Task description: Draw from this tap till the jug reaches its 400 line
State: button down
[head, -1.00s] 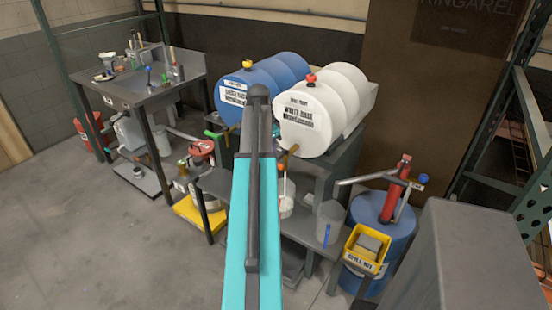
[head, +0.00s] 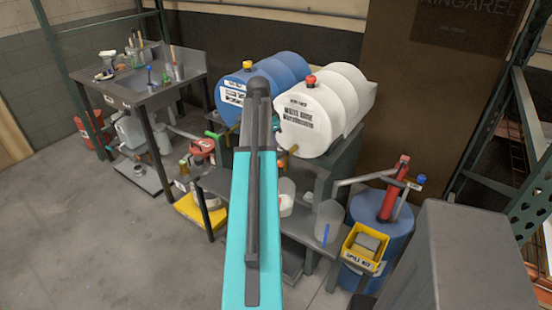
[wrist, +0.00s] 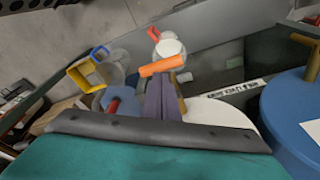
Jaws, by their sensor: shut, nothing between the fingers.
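The white drum (head: 305,122) lies on its side on a dark stand, with a brass tap (head: 290,152) at its lower front. A small whitish jug (head: 286,199) stands on the shelf below that tap. In the wrist view the jug (wrist: 171,47) shows a white round top just beyond an orange bar (wrist: 162,65), which looks like the tap's lever. My gripper (wrist: 161,84) is shut and empty, its dark fingertips close to the orange bar; I cannot tell whether they touch. My arm hides it in the head view. No stream shows now. The jug's 400 line cannot be read.
A blue drum (head: 262,82) lies left of the white one. A clear container (head: 328,222) with a blue mark stands right of the jug. A yellow spill-kit bin (head: 362,247) and blue barrel (head: 380,225) stand further right.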

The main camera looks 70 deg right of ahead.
jog(key=shift+r, duration=0.1)
jog(key=shift+r+p, duration=1.65)
jog(key=shift+r, duration=0.75)
jog(key=w+a+f+n+y, duration=0.1)
jog(key=w+a+f+n, duration=0.6)
jog(key=w+a+f, duration=1)
jog(key=w+a+f+n+g+y+b, duration=0.1)
jog(key=w+a+f+n, duration=0.15)
jog(key=a+f, duration=0.55)
jog(key=w+a+f+n, duration=0.2)
jog(key=a+f+n, duration=0.2)
jog(key=a+f, duration=0.4)
jog(key=s+a+f+n, duration=0.2)
jog(key=a+f, duration=0.2)
jog(key=a, duration=0.3)
jog(key=s+a+f+n+g+b, duration=0.1)
jog(key=a+f+n, duration=0.25)
jog(key=a, duration=0.35)
jog(key=s+a+f+n, duration=0.1)
jog(key=s+a+f, duration=0.1)
jog(key=a+f, duration=0.35)
jog(key=s+a+f+n+g, duration=0.1)
jog(key=s+a+f+n, duration=0.2)
jog(key=s+a, duration=0.3)
jog(key=s+a+f+n+g, duration=0.1)
jog(key=s+a+f+n, duration=0.2)
jog(key=s+a, duration=0.4)
jog(key=shift+a+f+n+b, duration=0.3)
jog(key=shift+a+n, duration=0.3)
jog(key=shift+a, duration=0.15)
